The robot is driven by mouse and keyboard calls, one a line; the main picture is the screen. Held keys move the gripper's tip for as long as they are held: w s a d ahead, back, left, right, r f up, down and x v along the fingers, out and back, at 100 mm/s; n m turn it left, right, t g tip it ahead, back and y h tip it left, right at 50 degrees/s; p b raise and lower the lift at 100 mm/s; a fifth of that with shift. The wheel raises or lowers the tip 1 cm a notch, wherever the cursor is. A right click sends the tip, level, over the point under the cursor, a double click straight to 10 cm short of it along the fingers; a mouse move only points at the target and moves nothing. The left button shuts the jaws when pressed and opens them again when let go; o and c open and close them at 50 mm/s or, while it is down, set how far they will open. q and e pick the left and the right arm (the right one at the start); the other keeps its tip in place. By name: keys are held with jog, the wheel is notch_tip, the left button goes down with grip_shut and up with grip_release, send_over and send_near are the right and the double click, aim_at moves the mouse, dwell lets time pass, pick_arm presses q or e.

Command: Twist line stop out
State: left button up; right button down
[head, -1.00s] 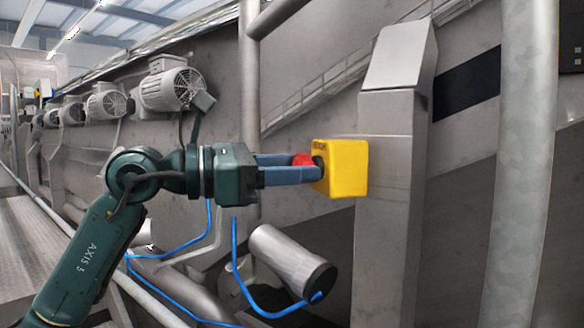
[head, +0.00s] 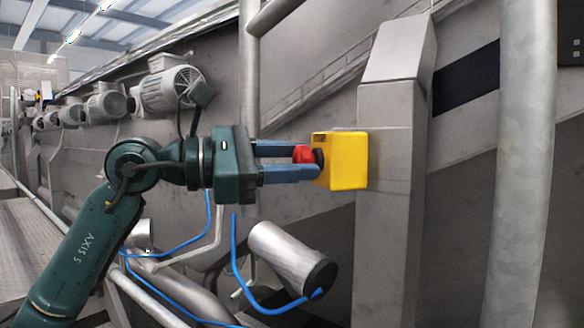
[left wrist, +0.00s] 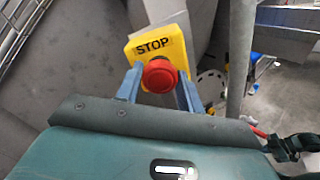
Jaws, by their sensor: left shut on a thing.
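The line stop is a red mushroom button (head: 303,153) on a yellow box (head: 347,160) fixed to a grey metal post. In the left wrist view the red button (left wrist: 160,76) sits on the yellow box's front (left wrist: 134,50), which is marked STOP. My left gripper (head: 316,162) reaches in from the left with its two blue fingers at the button. In the left wrist view the fingers (left wrist: 159,87) lie one on each side of the button, shut on it.
The grey post (head: 385,220) carries the box. A round vertical pipe (head: 520,160) stands to the right. Motors (head: 167,88) line the machine wall at the left. A capped cylinder (head: 290,258) with a blue hose (head: 240,265) lies below my gripper.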

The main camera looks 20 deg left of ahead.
pick_arm(q)
jog(key=m+b, duration=0.1)
jog(key=m, duration=0.1)
jog(key=shift+a+m, duration=0.1)
jog(key=shift+m, duration=0.9)
jog(key=o, duration=1)
jog(key=shift+c, duration=0.2)
